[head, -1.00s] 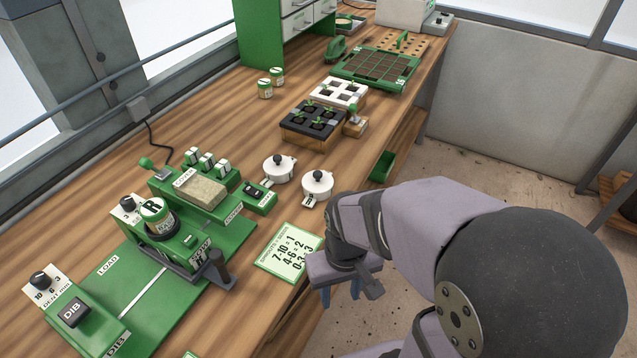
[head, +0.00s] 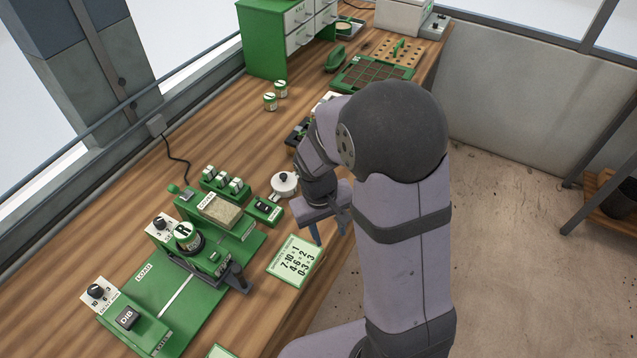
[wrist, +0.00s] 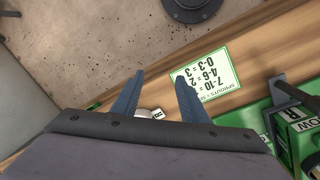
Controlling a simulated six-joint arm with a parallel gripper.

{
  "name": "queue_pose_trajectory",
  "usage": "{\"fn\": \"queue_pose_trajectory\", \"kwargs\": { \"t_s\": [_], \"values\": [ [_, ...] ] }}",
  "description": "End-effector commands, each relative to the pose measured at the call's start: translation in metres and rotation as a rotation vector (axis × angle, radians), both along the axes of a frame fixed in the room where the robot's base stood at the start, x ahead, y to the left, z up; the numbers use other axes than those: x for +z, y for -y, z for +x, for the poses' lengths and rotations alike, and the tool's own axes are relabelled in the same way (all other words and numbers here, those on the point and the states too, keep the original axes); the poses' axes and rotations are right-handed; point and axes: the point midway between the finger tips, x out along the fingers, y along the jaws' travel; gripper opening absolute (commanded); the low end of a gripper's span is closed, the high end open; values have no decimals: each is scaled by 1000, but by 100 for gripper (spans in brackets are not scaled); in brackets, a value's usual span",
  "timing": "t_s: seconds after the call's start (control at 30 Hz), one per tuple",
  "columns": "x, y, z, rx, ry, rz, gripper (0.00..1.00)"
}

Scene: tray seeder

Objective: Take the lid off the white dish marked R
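One white lidded dish with a black knob (head: 284,184) stands on the bench, just left of my gripper in the head view. The second lidded dish is hidden there behind my arm. In the wrist view, part of a white dish (wrist: 147,112) with a small tag shows between the finger bases; the rest is hidden by the gripper body. The tag is too small to read surely. My gripper (head: 331,236) is open and empty above the bench's front edge. Its two blue fingers stand apart in the wrist view (wrist: 160,76).
A green-and-white sprouts card (head: 295,260) lies in front of the gripper. The green seeder machine (head: 165,290), with an R-marked jar (head: 186,238), stands to the left. Two small jars (head: 270,101) stand farther back. My arm hides much of the bench's right side.

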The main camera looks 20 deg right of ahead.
Motion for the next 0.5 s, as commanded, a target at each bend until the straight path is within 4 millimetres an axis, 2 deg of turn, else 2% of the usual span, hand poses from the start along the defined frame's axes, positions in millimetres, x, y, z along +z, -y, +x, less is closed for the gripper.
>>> {"fn": "queue_pose_trajectory", "kwargs": {
  "t_s": [0.03, 0.1, 0.2, 0.3, 0.5],
  "values": [
    [3, 3, 27, -30, 62, -13, 40],
    [12, 6, 60, -83, 157, -24, 40],
    [29, 8, 96, -171, 277, -19, 40],
    [39, 8, 116, -265, 358, -1, 40],
    [42, 6, 125, -452, 424, 49, 40]
  ]
}}
